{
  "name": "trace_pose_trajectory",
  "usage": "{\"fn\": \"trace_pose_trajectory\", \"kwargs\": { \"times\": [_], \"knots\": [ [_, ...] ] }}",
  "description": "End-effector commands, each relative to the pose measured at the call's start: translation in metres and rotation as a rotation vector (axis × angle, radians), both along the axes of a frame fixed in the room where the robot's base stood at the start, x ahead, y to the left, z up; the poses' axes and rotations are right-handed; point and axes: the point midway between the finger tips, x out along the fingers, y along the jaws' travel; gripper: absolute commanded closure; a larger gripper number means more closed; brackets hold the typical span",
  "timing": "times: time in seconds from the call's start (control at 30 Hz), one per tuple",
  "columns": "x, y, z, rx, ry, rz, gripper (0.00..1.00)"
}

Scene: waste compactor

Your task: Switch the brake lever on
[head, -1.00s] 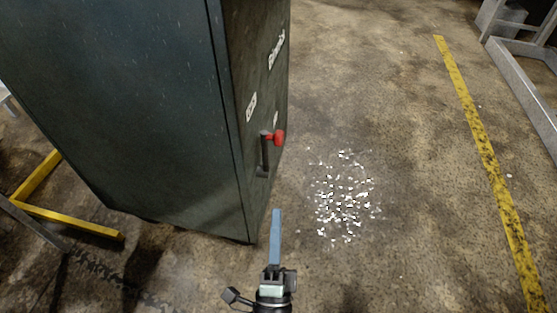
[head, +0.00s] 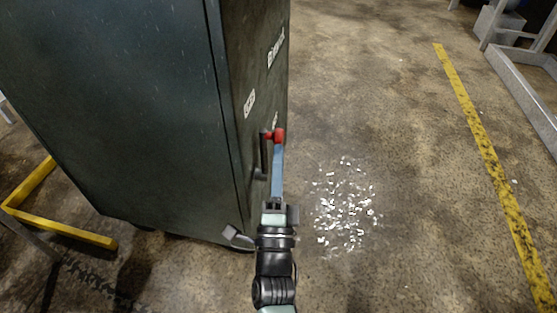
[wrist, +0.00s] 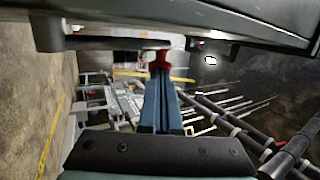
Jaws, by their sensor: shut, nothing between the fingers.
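The brake lever (head: 263,152) is a dark bar with a red knob (head: 279,135) at its upper end, on the narrow right face of a dark green cabinet (head: 130,110). The knob also shows in the wrist view (wrist: 164,60), just beyond my fingertips. My gripper (head: 278,148) is shut and empty, its blue fingers pointing up beside the lever. The fingertips are right below the knob in the head view; I cannot tell whether they touch it. In the wrist view the blue fingers (wrist: 160,100) lie together and hide part of the knob.
Yellow metal framing (head: 60,225) stands on the floor left of the cabinet. White scraps (head: 343,208) lie on the concrete to the right. A yellow floor line (head: 490,160) and a grey metal frame (head: 525,90) are farther right. The floor between is open.

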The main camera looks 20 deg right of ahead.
Motion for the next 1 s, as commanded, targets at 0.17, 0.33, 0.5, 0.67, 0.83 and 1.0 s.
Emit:
{"fn": "trace_pose_trajectory", "kwargs": {
  "times": [0.17, 0.33, 0.5, 0.67, 0.83, 1.0],
  "knots": [
    [0.000, 0.000, 0.001, 0.001, 0.003, 0.000, 1.00],
    [0.002, -0.002, 0.005, 0.015, 0.022, -0.001, 1.00],
    [0.007, -0.005, 0.012, 0.049, 0.072, 0.000, 1.00],
    [0.014, -0.010, 0.018, 0.097, 0.143, 0.000, 1.00],
    [0.024, -0.016, 0.021, 0.157, 0.231, 0.000, 1.00],
    [0.033, -0.022, 0.019, 0.210, 0.309, 0.001, 1.00]
  ]
}}
